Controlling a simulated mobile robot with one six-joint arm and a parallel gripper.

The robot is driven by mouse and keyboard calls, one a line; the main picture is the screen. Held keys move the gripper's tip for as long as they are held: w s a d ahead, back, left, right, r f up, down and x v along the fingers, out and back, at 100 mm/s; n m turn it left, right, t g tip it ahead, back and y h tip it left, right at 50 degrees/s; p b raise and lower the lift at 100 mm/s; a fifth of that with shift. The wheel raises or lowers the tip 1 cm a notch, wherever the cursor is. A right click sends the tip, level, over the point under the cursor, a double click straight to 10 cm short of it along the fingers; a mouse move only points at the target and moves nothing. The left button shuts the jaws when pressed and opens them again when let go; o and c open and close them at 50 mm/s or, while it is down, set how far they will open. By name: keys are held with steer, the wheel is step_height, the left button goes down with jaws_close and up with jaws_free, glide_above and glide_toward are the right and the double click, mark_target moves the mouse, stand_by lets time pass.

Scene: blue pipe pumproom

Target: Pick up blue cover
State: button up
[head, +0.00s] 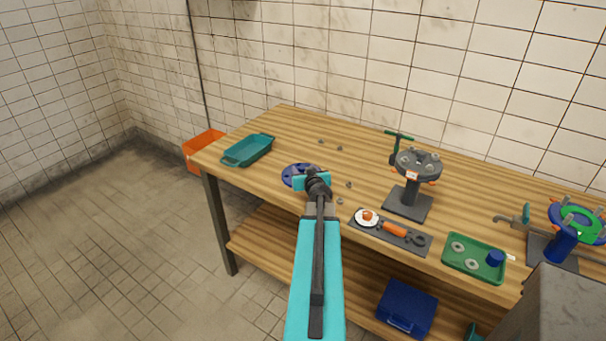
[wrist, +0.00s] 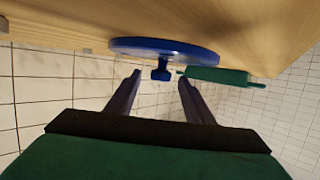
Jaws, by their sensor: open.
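The blue cover (head: 287,178) lies flat on the wooden table, left of the middle; my gripper (head: 310,181) hides much of it in the head view. The wrist view shows the cover (wrist: 135,44) as a round disc with a small blue knob (wrist: 161,73) standing out from its centre. My gripper, also in the wrist view (wrist: 159,79), is open. Its two dark fingers are on either side of the knob, with a gap on each side. Nothing is held. I cannot tell how far along the knob the fingertips reach.
A teal tray (head: 236,160) is left of the cover on the wooden table (head: 280,130). Several small nuts (head: 349,184) lie to the right. Further right are a grey pump stand (head: 408,203), a dark tool holder (head: 412,247), a green tray (head: 478,268) and a blue-green valve (head: 560,243).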

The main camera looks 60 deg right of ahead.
steer(key=shift+c, duration=0.3)
jaws_close()
steer(key=shift+r, duration=0.15)
